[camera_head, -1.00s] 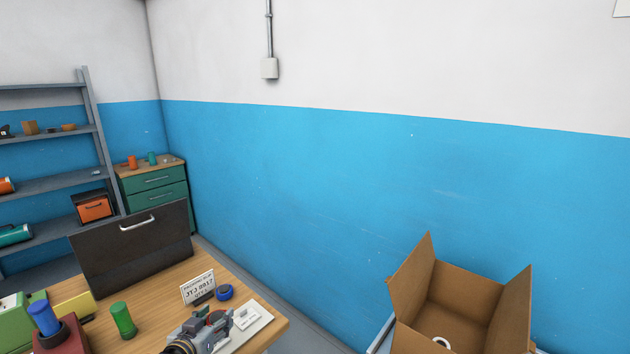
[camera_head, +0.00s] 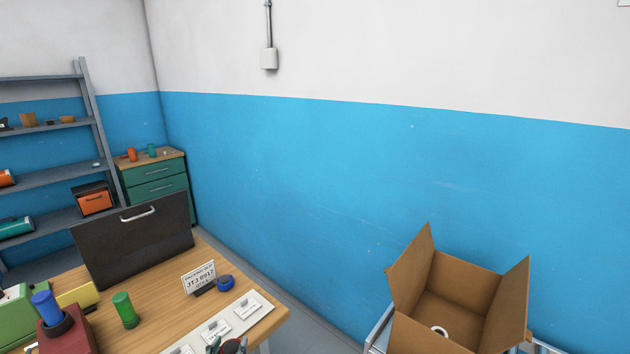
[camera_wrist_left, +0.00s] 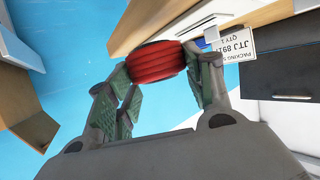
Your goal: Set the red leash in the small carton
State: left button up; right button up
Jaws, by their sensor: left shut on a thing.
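The red leash (camera_wrist_left: 155,63) is a wound red coil with a dark edge. My left gripper (camera_wrist_left: 152,74) is shut on it, with a finger on either side. An open cardboard carton (camera_head: 457,283) stands at the lower right, flaps up, apart from the gripper. A white ring-shaped thing (camera_head: 439,331) lies inside it. The carton's lower part is cut off by the frame. My right gripper is not in view.
The wooden table (camera_head: 155,280) holds a dark case (camera_head: 135,240), a label sign (camera_head: 199,278), a blue roll (camera_head: 225,282), a green cylinder (camera_head: 124,310) and a white strip of cards (camera_head: 245,308). A gap separates the table from the carton.

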aim_at(448, 318)
jog(key=l+z, duration=0.2)
jog(key=z, duration=0.25)
jog(key=k+l+z, duration=0.1)
jog(key=z, duration=0.35)
jog(key=l+z, duration=0.3)
jog(key=z, duration=0.15)
jog(key=l+z, duration=0.2)
jog(key=z, duration=0.2)
jog(key=i+j+z, duration=0.2)
jog(key=i, duration=0.3)
jog(key=l, duration=0.1)
